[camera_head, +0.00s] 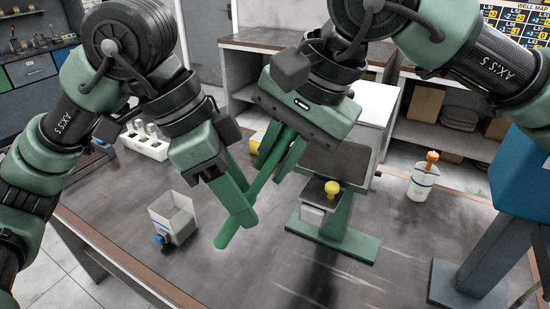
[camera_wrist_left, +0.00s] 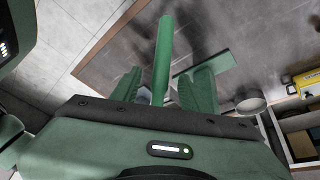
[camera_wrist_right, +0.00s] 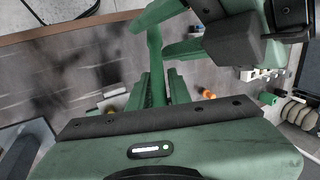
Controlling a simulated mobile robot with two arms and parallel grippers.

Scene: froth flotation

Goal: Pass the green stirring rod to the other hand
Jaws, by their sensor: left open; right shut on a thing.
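The green stirring rod (camera_head: 230,229) is held in the air above the bench, slanting down to the left in the head view. My right gripper (camera_head: 268,172) is shut on its upper part; the rod also shows beyond its fingers in the right wrist view (camera_wrist_right: 154,58). My left gripper (camera_head: 242,207) is open at the rod's lower part. In the left wrist view the rod (camera_wrist_left: 163,58) stands between the two spread fingers, with gaps showing beside it. The rod's upper end is hidden by the right gripper's fingers.
Below on the dark bench (camera_head: 270,270) are an open clear-walled box (camera_head: 174,220), a green stand (camera_head: 345,240) with a yellow knob (camera_head: 333,187), and a beaker (camera_head: 421,186) with an orange-topped item. A white rack (camera_head: 146,146) stands at the left back. A blue machine (camera_head: 525,180) is at the right.

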